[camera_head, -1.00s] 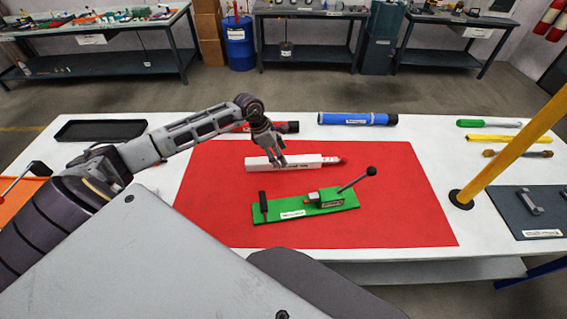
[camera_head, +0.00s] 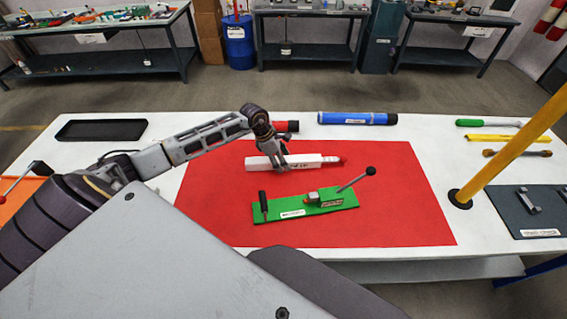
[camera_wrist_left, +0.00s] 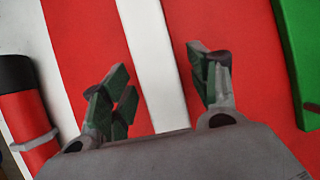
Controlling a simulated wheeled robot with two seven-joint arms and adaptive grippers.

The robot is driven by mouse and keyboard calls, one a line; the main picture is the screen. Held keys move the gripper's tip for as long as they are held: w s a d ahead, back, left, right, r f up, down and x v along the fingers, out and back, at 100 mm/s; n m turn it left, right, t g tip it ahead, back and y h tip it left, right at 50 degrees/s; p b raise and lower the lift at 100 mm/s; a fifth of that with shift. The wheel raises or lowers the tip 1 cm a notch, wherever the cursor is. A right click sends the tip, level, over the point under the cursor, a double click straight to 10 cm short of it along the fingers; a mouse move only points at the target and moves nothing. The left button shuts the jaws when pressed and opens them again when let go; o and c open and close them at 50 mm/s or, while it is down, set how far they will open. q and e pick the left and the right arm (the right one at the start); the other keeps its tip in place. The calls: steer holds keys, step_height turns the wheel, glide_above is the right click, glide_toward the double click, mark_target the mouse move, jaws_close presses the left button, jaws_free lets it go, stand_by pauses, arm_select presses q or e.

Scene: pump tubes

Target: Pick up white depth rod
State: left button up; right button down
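The white depth rod (camera_head: 258,163) lies across the upper part of the red mat (camera_head: 410,215), with a red tip at its right end. My left gripper (camera_head: 281,163) is at the middle of the rod, pointing down. In the left wrist view, the gripper (camera_wrist_left: 160,78) is open, and the rod (camera_wrist_left: 150,50) runs between its two spread green-padded fingers. I cannot tell whether the fingers reach down beside the rod or are still above it. My right gripper is not in view.
A green fixture (camera_head: 290,209) with a black-knobbed lever sits below the rod on the mat. A red cylinder (camera_head: 287,127) and a blue cylinder (camera_head: 350,118) lie behind it. A yellow post (camera_head: 515,147) stands at right. The mat's right side is clear.

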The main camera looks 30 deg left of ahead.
arm_select(q)
jaws_close()
steer(key=shift+r, duration=0.1)
steer(key=shift+r+b, duration=0.55)
steer(key=shift+r, duration=4.4)
